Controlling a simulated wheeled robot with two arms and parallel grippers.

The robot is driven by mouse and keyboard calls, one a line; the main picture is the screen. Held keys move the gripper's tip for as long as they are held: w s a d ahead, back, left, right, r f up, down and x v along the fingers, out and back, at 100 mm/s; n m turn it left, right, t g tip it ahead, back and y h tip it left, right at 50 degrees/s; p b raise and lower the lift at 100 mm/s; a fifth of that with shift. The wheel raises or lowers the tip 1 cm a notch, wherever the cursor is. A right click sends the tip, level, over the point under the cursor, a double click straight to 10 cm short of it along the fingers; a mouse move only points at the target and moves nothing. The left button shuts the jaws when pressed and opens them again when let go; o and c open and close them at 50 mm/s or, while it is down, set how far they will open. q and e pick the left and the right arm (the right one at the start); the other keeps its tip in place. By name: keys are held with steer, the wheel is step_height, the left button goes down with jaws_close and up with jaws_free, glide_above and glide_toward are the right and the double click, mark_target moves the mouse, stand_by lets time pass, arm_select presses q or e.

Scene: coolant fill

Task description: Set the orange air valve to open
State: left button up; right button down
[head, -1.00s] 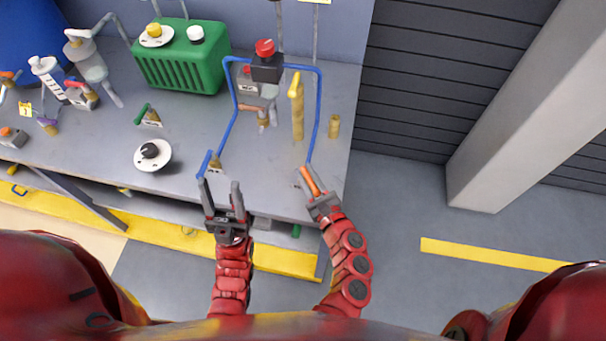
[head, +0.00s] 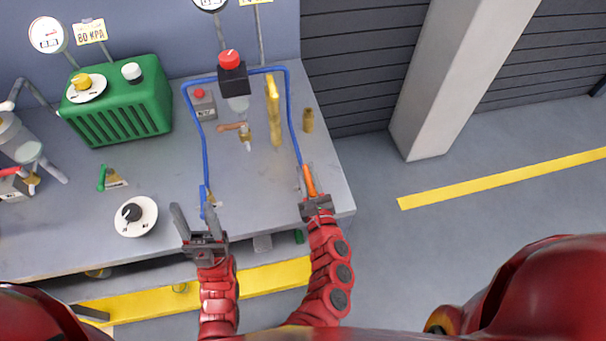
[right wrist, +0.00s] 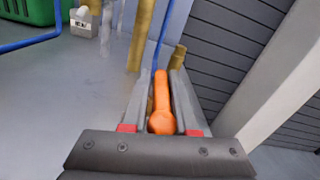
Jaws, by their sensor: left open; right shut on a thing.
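The orange air valve handle (head: 309,181) is at the right front of the grey bench, at the lower end of the right blue hose. It points away from me, roughly in line with the hose. My right gripper (head: 312,192) is shut on it. In the right wrist view the orange handle (right wrist: 162,100) lies lengthwise between the two fingers of the right gripper (right wrist: 162,95). The valve body under it is hidden. My left gripper (head: 194,222) is open and empty at the bench's front edge, close to the blue-handled valve (head: 205,200).
The blue hose (head: 205,140) loops up to a black block with a red knob (head: 229,60). A yellow-handled pipe (head: 273,108) and a brass post (head: 308,120) stand behind the orange handle. A white dial (head: 136,216) and a green box (head: 118,102) are left. Floor is clear right.

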stand_by(0.4)
steer(key=c, duration=0.8)
jaws_free()
steer(key=shift+w, duration=0.1)
steer(key=shift+o, duration=0.2)
